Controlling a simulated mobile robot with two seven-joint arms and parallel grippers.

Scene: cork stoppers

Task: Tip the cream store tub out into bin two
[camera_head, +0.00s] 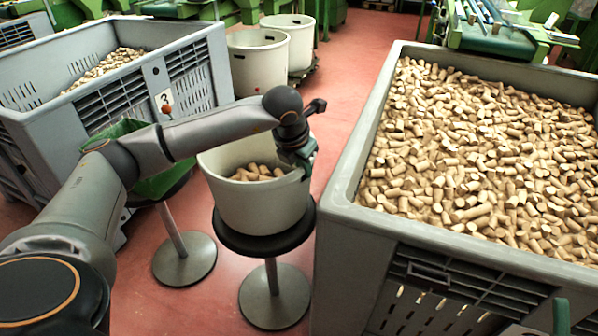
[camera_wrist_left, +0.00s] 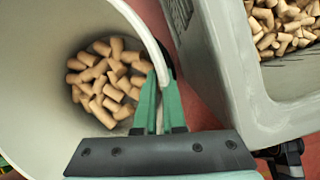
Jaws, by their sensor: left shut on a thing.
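The cream store tub (camera_head: 262,208) stands upright on a round dark-topped stand and holds a shallow heap of corks (camera_head: 256,173). My left gripper (camera_head: 301,168) is at the tub's right rim. In the left wrist view its green fingers (camera_wrist_left: 158,106) are closed over the rim, with the corks (camera_wrist_left: 108,80) lying inside the tub. The left grey bin (camera_head: 190,75) has a white label, perhaps with a 2, and some corks inside. The right grey bin (camera_head: 348,190) is filled high with corks. My right gripper cannot be made out.
The tub's stand (camera_head: 273,296) is close to the right bin. A green hopper (camera_head: 160,183) on another stand is left of the tub, under my left arm. Two more cream tubs (camera_head: 258,66) stand behind. Red floor (camera_head: 345,75) is open between the bins farther back.

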